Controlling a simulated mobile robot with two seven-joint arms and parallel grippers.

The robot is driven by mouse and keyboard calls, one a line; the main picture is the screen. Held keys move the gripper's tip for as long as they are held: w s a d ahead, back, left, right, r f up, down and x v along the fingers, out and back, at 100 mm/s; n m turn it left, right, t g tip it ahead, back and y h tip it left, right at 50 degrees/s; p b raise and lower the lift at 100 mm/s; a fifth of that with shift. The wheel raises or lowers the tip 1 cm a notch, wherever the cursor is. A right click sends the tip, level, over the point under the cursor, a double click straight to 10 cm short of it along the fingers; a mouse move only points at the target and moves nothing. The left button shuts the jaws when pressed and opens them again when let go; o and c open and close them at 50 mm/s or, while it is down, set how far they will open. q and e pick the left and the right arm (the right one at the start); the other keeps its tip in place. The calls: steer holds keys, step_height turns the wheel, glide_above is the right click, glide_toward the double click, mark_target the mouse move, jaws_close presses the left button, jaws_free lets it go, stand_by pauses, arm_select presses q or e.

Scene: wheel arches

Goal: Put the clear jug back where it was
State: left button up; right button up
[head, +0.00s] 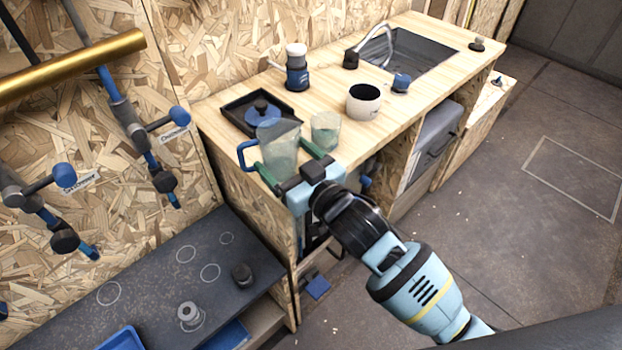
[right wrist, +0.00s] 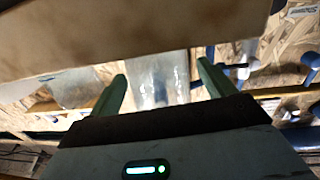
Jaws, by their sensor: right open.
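The clear jug (head: 280,147), with a blue handle (head: 247,156) on its left, stands upright at the near left corner of the wooden counter. My right gripper (head: 291,163) is at its near side, with green fingers open on either side of the jug. In the right wrist view the jug (right wrist: 158,82) shows between the two spread fingertips; I cannot tell whether they touch it. The jug's base is partly hidden by the gripper. My left gripper is not in view.
A clear cup (head: 325,131) stands close right of the jug. Behind is a black tray (head: 236,118) with a blue-and-black lidded item. A white mug (head: 364,101), a grinder-like item (head: 297,68) and a sink (head: 408,62) are farther along. A dark lower shelf (head: 150,275) has marked circles.

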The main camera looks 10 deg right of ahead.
steer(key=v, duration=1)
steer(key=shift+s, duration=0.15)
steer(key=shift+d, duration=0.1)
steer(key=s+d+f+m+g+h, duration=0.25)
steer(key=s+f, duration=0.25)
steer(key=f, duration=0.7)
steer(key=s+d+f+m+g+h, duration=0.1)
steer(key=s+d+f, duration=0.4)
steer(key=s+f, duration=0.5)
steer(key=s+d+f+m+g+h, duration=0.1)
steer(key=s+d+f+g+h, duration=0.3)
steer(key=s+f, duration=0.6)
steer(key=s+d, duration=0.1)
steer(key=s, duration=0.6)
steer(key=shift+s+d, duration=0.25)
steer(key=shift+f+g, duration=0.1)
steer(key=shift+g, duration=0.15)
